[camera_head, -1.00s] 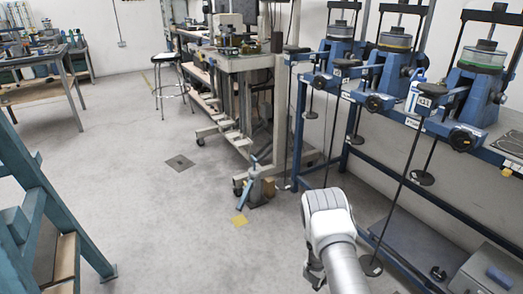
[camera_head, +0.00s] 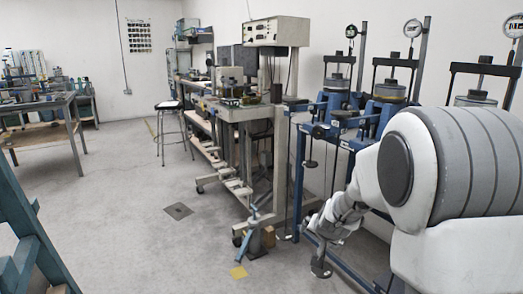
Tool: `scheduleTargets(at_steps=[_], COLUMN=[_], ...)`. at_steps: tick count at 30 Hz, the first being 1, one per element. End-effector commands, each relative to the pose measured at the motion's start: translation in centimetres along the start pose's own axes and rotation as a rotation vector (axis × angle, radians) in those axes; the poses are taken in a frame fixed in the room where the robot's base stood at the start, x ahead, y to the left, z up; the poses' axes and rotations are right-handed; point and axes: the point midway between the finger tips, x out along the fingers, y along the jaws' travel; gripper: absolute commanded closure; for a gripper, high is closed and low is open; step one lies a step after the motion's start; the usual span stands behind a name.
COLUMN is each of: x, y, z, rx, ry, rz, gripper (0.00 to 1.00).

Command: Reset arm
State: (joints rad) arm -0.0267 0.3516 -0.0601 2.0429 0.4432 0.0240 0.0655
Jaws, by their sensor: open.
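Several blue lever frames (camera_head: 386,112) stand in a row on the bench at the right, with round cells and dial gauges on top. Thin rods hang down from their front, and one ends in a dark disc (camera_head: 320,266) low near my arm. My white and grey arm covers much of the right side and hides the nearer frames' lower parts. My gripper (camera_head: 322,226), at the arm's far end, is small, open and appears empty. It is close to the hanging rod and disc; I cannot tell whether it touches them.
A tall grey stand (camera_head: 268,120) with an instrument box is left of the frames. A stool (camera_head: 172,130) and a workbench (camera_head: 45,105) stand farther back left. A teal frame (camera_head: 28,240) is at near left.

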Motion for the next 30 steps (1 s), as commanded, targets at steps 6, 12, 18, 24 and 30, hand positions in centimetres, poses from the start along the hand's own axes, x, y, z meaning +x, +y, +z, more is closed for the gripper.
scheduleTargets(at_steps=[6, 12, 18, 24, 30], x=[-8.6, -15.8, -22.1, -27.4, -30.9], y=[-1.3, -1.0, 0.7, 3.4, 6.3], z=[1.0, 3.4, 6.5, 10.2, 13.5], rx=[-0.106, -0.212, -0.32, -0.419, -0.493], ry=[-0.06, -0.114, -0.158, -0.195, -0.221], rz=[-0.054, -0.074, -0.066, -0.033, 0.014], gripper=[0.0, 0.0, 0.0, 0.0, 0.0])
